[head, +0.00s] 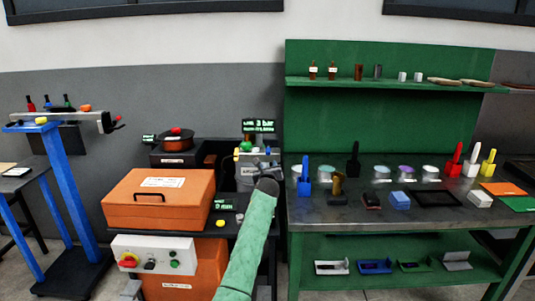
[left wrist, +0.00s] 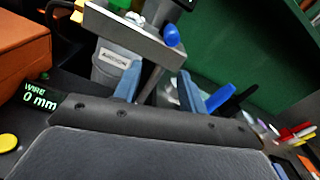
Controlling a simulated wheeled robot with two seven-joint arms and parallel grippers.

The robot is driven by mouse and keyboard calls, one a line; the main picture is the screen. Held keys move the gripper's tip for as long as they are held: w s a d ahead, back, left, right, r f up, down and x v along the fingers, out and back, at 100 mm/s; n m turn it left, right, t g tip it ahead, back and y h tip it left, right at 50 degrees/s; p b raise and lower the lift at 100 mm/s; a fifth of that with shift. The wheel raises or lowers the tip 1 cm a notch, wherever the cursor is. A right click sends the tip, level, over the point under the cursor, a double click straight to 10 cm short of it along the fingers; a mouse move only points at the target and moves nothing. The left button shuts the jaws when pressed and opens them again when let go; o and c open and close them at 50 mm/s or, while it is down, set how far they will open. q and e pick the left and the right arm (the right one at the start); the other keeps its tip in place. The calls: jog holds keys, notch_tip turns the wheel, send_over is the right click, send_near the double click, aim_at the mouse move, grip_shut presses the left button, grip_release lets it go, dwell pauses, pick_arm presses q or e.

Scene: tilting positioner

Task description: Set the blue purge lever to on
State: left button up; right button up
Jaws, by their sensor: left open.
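A blue lever or knob (left wrist: 171,35) shows in the left wrist view at the right end of a grey panel, above the argon cylinder (left wrist: 112,66). I take it for the purge lever; I cannot tell its setting. In the head view the lever is not clear behind my gripper. My left gripper (head: 264,168) is in front of the gas unit, its arm reaching up from below. In the left wrist view the gripper (left wrist: 158,78) has its fingers apart and nothing between them. The blue lever is just beyond the fingertips, apart from them. My right gripper is not in view.
A display (head: 258,125) reading 3 bar stands above the gas unit. An orange case (head: 160,200) is to the left. A green workbench (head: 400,240) with brushes, cups and blocks is close on the right. A small display (left wrist: 40,100) reads 0 mm.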

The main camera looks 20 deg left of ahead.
aim_at(268, 154)
pick_arm(q)
jog(key=r, duration=0.1)
jog(key=w+r, duration=0.1)
jog(key=r, duration=0.1)
jog(key=shift+a+m, duration=0.15)
jog(key=shift+m, duration=0.25)
jog(key=shift+w+a+r, duration=0.1)
jog(key=shift+w, duration=0.15)
jog(key=shift+w+a, duration=0.1)
jog(key=shift+w, duration=0.25)
jog(key=p+x, duration=0.1)
jog(key=x, duration=0.4)
jog(key=shift+w+p, duration=0.15)
jog(key=shift+p, duration=0.25)
jog(key=shift+w+a, duration=0.15)
jog(key=shift+w, duration=0.4)
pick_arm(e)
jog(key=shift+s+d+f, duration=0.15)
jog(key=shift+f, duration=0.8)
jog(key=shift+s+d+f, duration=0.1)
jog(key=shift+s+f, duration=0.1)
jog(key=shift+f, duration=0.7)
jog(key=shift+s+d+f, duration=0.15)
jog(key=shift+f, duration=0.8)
pick_arm(q)
grip_shut()
